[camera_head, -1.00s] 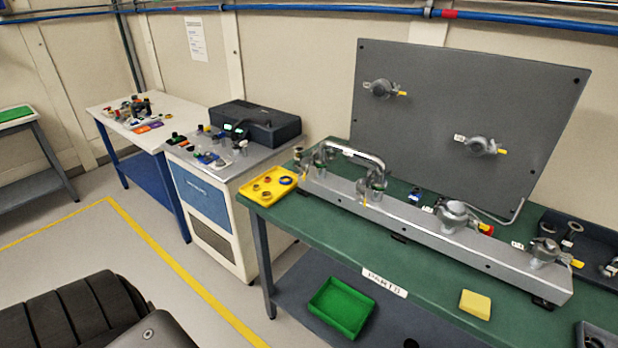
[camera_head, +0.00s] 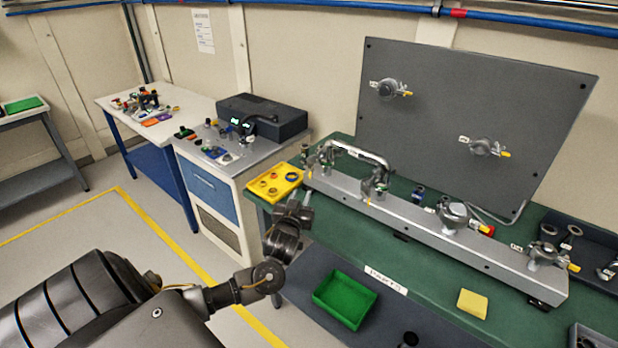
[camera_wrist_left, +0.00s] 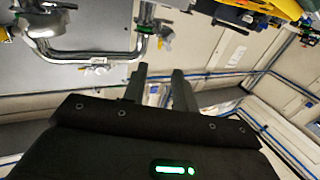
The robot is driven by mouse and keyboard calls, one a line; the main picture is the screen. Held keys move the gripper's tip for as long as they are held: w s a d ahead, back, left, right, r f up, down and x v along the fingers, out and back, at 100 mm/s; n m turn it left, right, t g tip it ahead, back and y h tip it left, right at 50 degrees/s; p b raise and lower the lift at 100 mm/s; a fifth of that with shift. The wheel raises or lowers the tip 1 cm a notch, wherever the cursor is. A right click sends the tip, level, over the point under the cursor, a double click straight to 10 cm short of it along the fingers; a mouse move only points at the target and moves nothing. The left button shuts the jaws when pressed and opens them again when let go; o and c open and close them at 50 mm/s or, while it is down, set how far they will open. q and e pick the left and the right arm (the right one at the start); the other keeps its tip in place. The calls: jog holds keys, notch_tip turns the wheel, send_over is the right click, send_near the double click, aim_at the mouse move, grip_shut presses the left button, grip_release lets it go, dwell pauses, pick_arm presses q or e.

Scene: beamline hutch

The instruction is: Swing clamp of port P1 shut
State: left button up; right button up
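A long grey manifold (camera_head: 430,232) lies on the green bench, with several clamped ports along its top. A bent metal pipe (camera_head: 362,153) joins two ports at its left part; the pipe also shows upside down in the wrist view (camera_wrist_left: 85,57). Clamps with small yellow or red tabs sit at these pipe ends (camera_head: 375,184) and further right (camera_head: 455,215). I cannot read which port is P1, nor tell whether its clamp is open. My left gripper (camera_head: 302,200) is in front of the manifold's left end, apart from it. Its fingers (camera_wrist_left: 160,75) are spread and empty.
A yellow tray (camera_head: 272,193) with rings sits at the bench's left corner, close to my left gripper. A grey upright panel (camera_head: 440,110) with two ports stands behind the manifold.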

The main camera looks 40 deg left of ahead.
pick_arm(q)
jog(key=p, duration=0.2)
send_near(310, 166)
jog(key=w, duration=0.2)
jog(key=shift+x, duration=1.1)
jog(key=shift+c, duration=0.2)
grip_shut()
jog(key=shift+f, duration=0.1)
